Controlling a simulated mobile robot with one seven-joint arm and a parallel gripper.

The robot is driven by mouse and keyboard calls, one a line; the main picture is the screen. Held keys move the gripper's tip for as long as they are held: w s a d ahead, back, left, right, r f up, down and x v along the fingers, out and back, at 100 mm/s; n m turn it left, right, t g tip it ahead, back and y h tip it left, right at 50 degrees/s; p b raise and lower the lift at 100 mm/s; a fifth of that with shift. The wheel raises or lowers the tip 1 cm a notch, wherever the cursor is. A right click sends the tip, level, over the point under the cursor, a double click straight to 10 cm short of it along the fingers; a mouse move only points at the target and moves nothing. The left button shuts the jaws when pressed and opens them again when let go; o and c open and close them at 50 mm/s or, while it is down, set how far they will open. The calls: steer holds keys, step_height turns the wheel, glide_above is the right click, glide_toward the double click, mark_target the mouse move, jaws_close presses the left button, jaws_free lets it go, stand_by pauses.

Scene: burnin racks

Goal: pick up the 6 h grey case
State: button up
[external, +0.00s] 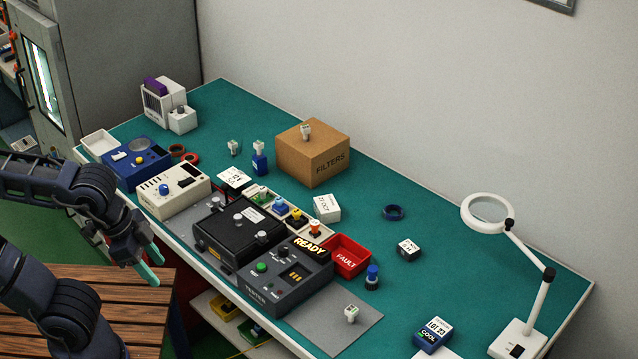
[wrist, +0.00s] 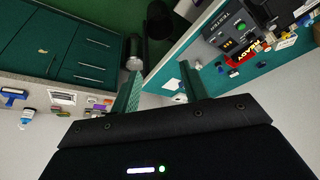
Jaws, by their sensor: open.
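A small dark grey case (external: 408,250) with a white top label lies on the right half of the green bench top in the external view. Its label ends in H; the digit is too small to read surely. My gripper (external: 152,266) is at the left, off the bench's front edge, far from this case. Its two teal fingers are apart with nothing between them. In the wrist view my gripper (wrist: 160,88) is also open and empty. I cannot pick out the grey case in the wrist view.
The black unit (external: 240,232), tester (external: 285,275) and red fault bin (external: 347,256) stand between my gripper and the case.

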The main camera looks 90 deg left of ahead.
steer(key=o, duration=0.4)
steer(key=shift+o, duration=0.2)
steer(key=shift+w, duration=0.1)
